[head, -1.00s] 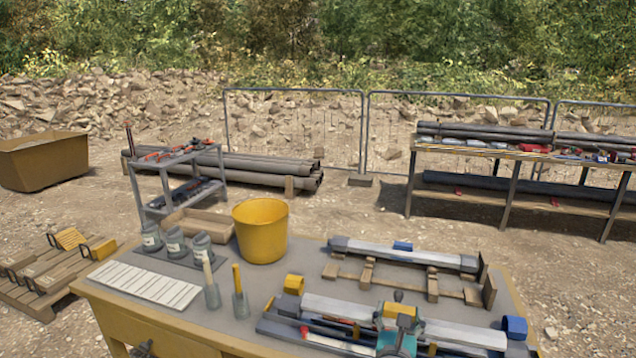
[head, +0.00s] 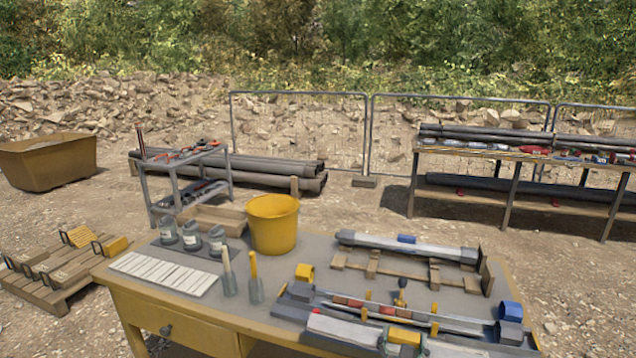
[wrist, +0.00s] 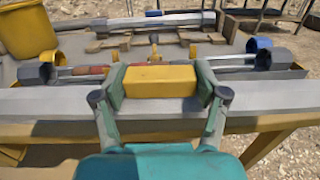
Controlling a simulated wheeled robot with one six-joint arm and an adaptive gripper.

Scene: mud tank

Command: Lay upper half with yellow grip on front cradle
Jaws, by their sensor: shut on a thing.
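The grey upper half (head: 345,328) has a yellow grip (head: 404,336) on top. My gripper (wrist: 160,83) is shut on this yellow grip. The half (wrist: 50,101) spans the wrist view, roughly level, near the table's front edge. Behind it lies the opened lower half (head: 470,325), showing a row of brownish and red core pieces (head: 362,305), with a yellow collar at its left and a blue collar at its right. I cannot make out the front cradle; the held half and the frame edge hide that area. Whether the half touches anything below cannot be told.
A second grey tube with a blue grip (head: 407,239) lies on a wooden rack at the table's back. A yellow bucket (head: 273,225), grey pots (head: 191,236) and a white slatted sheet (head: 165,275) occupy the left. A small upright tool (head: 401,294) stands behind the core.

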